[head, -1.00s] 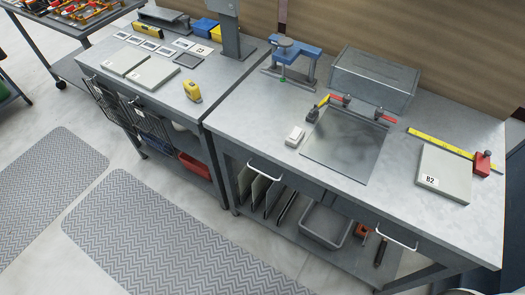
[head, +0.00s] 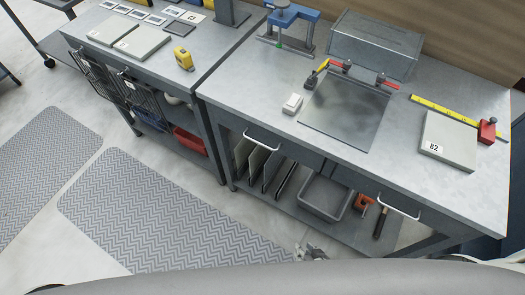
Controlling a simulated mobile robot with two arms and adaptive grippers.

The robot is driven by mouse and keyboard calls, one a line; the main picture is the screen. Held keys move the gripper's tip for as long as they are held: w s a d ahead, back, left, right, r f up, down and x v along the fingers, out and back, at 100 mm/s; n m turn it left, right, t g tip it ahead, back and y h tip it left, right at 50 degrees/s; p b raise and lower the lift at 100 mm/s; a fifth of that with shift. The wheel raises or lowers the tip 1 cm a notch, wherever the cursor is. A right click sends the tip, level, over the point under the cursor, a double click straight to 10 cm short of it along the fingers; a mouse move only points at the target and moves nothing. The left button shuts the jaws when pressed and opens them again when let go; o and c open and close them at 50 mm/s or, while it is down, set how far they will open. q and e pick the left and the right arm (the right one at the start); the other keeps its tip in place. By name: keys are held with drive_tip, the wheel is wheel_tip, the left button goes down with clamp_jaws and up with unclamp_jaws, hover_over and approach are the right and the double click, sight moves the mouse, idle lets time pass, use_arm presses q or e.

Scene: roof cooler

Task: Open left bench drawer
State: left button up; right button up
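The nearer bench (head: 440,98) has a drawer front under its top at the left, with a pale bar handle (head: 262,140). A second bar handle (head: 399,208) is at its right end. Both drawer fronts look flush and shut. Another bench (head: 160,62) stands farther left, with handles at its front edge. My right gripper (head: 313,253) shows small at the bottom, just above my pale arm, apart from the handles and in front of the bench. Its fingers are too small and partly hidden to tell open or shut. My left gripper is not in view.
A grey bin (head: 326,196), upright panels (head: 250,165) and an orange clamp (head: 363,203) are on the lower shelf. A metal plate (head: 345,112), a grey box (head: 375,45) and a B2 panel (head: 450,140) are on top. Floor mats (head: 165,215) lie in front.

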drive_tip(key=w+a+r+m+t+y+b, duration=0.3)
drive_tip(key=w+a+r+m+t+b, duration=0.45)
drive_tip(key=w+r, duration=0.65)
drive_tip(key=w+a+r+m+t+h+b, duration=0.1)
drive_tip(key=a+r+m+t, duration=0.15)
drive_tip(key=r, duration=0.35)
drive_tip(key=w+a+r+m+t, duration=0.1)
drive_tip(key=r+m+t, duration=0.1)
drive_tip(key=r+m, duration=0.35)
use_arm(q)
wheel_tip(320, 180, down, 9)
drive_tip(key=p, duration=0.1)
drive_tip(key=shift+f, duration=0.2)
use_arm(e)
drive_tip(key=w+a+r+n, duration=0.1)
drive_tip(key=w+r+n, duration=0.1)
drive_tip(key=w, duration=0.8)
drive_tip(key=shift+w+a+r, duration=0.2)
drive_tip(key=shift+w+a, duration=0.15)
drive_tip(key=shift+a, duration=0.05)
clamp_jaws()
